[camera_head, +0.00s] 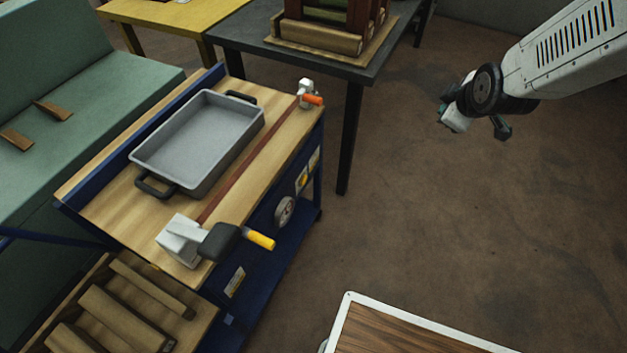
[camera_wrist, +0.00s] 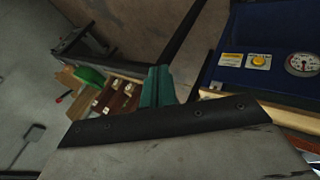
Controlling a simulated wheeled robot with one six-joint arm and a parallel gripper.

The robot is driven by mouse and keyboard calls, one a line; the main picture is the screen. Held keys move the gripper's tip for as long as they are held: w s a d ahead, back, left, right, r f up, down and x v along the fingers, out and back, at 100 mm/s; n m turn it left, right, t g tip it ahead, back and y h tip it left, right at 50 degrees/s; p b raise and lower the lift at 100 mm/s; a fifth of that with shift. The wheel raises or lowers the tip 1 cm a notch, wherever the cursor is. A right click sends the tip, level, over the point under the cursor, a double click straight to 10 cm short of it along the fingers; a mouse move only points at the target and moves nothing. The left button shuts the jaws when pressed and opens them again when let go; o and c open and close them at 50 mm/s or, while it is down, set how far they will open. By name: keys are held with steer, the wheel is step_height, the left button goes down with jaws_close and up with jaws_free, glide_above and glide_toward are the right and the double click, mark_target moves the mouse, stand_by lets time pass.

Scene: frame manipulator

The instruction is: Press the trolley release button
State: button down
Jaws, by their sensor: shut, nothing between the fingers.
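The trolley (camera_head: 110,205) is a blue-framed bench with a wooden top. Its front side bears a small plate with a yellow round button (camera_head: 301,181). In the wrist view the yellow button (camera_wrist: 259,60) shows clearly at the upper right, between a yellow label (camera_wrist: 231,59) and a round gauge (camera_wrist: 302,64). My gripper (camera_head: 452,121) hangs in the air to the right of the trolley, well apart from the button. In the wrist view its teal fingers (camera_wrist: 157,88) are together and empty, left of the button.
A grey tray (camera_head: 205,140) and a clamp with a yellow handle (camera_head: 260,240) sit on the trolley top. A dark table (camera_head: 330,62) stands behind. A wood-topped surface (camera_head: 400,335) is at the front. Open floor (camera_head: 430,230) lies to the right of the trolley.

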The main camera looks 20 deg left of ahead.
mark_target(304, 180)
steer(key=w+a+f+n+t+y, duration=0.1)
steer(key=a+f+n+t+y, duration=0.15)
steer(key=a+f+n, duration=1.05)
steer(key=s+a+f+n+y, duration=0.1)
steer(key=s+a+f, duration=0.1)
steer(key=f, duration=0.5)
steer(key=s+a+f+n+t+y, duration=0.1)
steer(key=s+a+f+y, duration=0.1)
steer(key=s+f, duration=0.3)
steer(key=s+a+f+n+y, duration=0.1)
steer(key=s+a+f, duration=0.1)
steer(key=f, duration=0.7)
steer(key=shift+s+n+y, duration=0.35)
steer(key=shift+s+n, duration=0.05)
steer(key=shift+s, duration=0.4)
steer(key=shift+a+t, duration=0.1)
steer(key=shift+t, duration=0.15)
steer(key=a, duration=0.8)
steer(key=shift+w+a, duration=0.35)
steer(key=shift+a, duration=0.15)
steer(key=shift+a, duration=0.25)
